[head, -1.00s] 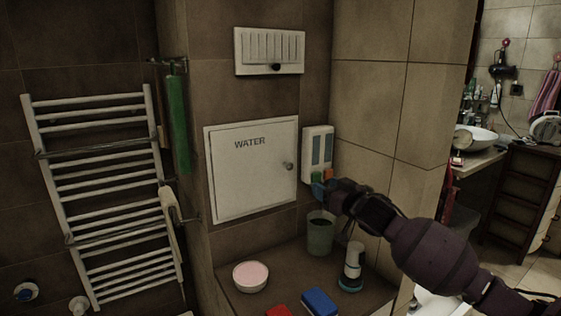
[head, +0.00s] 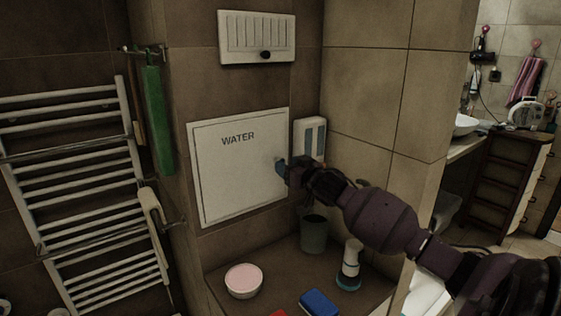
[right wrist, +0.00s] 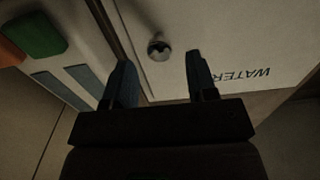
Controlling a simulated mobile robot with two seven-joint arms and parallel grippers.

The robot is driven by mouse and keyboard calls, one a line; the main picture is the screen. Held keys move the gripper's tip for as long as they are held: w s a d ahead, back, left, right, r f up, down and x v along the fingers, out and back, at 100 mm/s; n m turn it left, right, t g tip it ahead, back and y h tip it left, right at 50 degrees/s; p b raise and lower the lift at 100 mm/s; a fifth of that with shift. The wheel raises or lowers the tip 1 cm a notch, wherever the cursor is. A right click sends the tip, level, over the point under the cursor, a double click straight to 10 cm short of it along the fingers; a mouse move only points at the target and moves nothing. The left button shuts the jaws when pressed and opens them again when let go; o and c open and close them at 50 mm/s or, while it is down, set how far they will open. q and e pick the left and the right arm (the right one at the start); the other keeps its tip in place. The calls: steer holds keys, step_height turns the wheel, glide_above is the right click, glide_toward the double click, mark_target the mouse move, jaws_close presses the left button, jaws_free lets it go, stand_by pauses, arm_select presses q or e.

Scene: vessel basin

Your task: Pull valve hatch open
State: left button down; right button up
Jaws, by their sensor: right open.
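The valve hatch (head: 238,180) is a white square door marked WATER, closed in the tiled wall. Its small round metal knob (right wrist: 159,49) shows near the hatch edge in the right wrist view. My right gripper (head: 281,165) is at the hatch's right edge in the head view and hides the knob there. In the right wrist view my right gripper (right wrist: 160,80) is open, its two fingers apart, with the knob beyond the tips and between their lines. I see no contact with the knob. My left gripper is not in view.
A white dispenser (head: 310,135) hangs close to the right of the hatch. A dark cup (head: 314,235), a bottle (head: 349,267), a pink-topped bowl (head: 243,281) and a blue item (head: 319,302) stand on the ledge below. A towel rack (head: 70,180) is at left.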

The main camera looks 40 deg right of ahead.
steer(key=shift+w+d, duration=0.15)
steer(key=shift+w, duration=0.95)
steer(key=shift+w+d, duration=0.1)
steer(key=shift+w, duration=0.95)
jaws_close()
